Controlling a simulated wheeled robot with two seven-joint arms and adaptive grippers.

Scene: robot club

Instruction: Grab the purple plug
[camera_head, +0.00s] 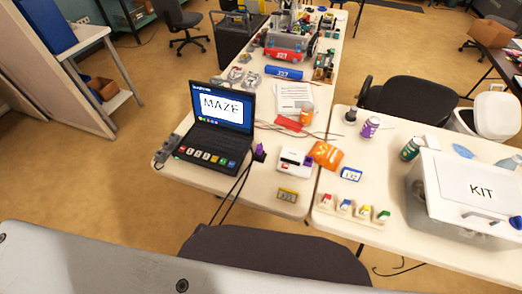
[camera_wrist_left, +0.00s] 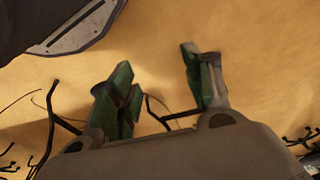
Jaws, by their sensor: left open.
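The purple plug (camera_head: 259,153) is small and stands at the front edge of the left white table in the head view, just right of the laptop. A dark cable runs from beside it over the table edge. My left gripper (camera_wrist_left: 158,72) shows only in the left wrist view, with its two green-padded fingers apart and nothing between them. Tan floor lies behind the fingers; the plug does not show in that view. My right gripper is in neither view.
A black laptop (camera_head: 221,106) reading MAZE is left of the plug, and a white and red device (camera_head: 294,162) is right of it. An orange pouch (camera_head: 326,155) lies further right. A dark chair (camera_head: 270,255) stands in front. A KIT box (camera_head: 462,196) is at far right.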

